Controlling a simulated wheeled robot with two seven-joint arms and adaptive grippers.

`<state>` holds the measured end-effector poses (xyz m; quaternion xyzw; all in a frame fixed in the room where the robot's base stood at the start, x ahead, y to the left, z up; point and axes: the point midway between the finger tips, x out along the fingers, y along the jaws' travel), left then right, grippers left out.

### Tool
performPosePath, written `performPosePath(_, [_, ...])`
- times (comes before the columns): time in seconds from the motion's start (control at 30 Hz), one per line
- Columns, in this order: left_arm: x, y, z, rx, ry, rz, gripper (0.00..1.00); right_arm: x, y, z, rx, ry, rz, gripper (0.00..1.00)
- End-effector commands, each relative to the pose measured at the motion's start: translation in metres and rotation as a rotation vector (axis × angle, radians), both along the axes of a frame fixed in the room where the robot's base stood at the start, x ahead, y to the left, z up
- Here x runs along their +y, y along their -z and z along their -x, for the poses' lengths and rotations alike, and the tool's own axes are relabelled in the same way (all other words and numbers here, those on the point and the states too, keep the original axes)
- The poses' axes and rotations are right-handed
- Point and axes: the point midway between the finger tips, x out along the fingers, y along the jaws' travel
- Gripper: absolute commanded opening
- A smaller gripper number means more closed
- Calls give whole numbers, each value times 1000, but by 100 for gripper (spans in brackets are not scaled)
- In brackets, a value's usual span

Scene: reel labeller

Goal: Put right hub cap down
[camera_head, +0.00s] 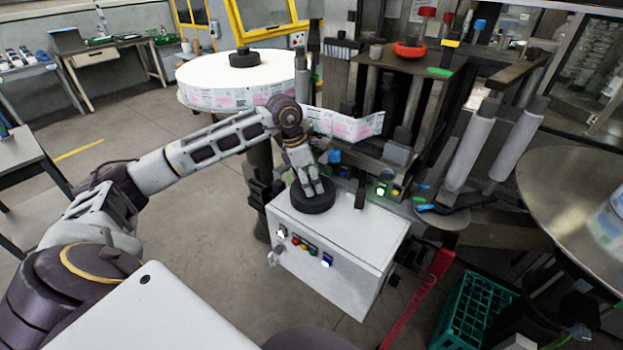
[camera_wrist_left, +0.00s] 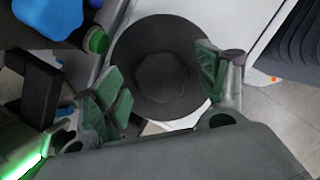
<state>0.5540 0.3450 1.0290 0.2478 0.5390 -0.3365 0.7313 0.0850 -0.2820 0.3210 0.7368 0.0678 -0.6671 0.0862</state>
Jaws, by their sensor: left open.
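A round black hub cap (camera_head: 314,206) lies flat on top of the white cabinet (camera_head: 356,237), near its back left corner. My left gripper (camera_head: 313,189) points down just above it. A second black hub cap (camera_head: 244,60) sits on the white label reel at the back left. My right gripper is not in view.
The labelling machine (camera_head: 397,120) stands directly behind the cabinet, with rollers at its right. A label web (camera_head: 345,124) runs behind my left wrist. A round metal plate (camera_head: 560,190) is at the right. A green crate (camera_head: 476,312) stands on the floor at front right.

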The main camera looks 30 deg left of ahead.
Motion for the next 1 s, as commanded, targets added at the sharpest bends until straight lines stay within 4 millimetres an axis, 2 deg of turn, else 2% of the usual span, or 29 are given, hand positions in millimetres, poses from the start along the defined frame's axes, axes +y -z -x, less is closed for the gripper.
performPosePath(0.27, [2, -12, 1, -1, -1, -1, 73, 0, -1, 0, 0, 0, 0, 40])
performPosePath(0.8, [20, -85, 16, -2, -1, 0, 73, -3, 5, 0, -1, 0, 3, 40])
performPosePath(1.0, [25, -107, 21, -2, -1, 0, 73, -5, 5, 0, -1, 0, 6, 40])
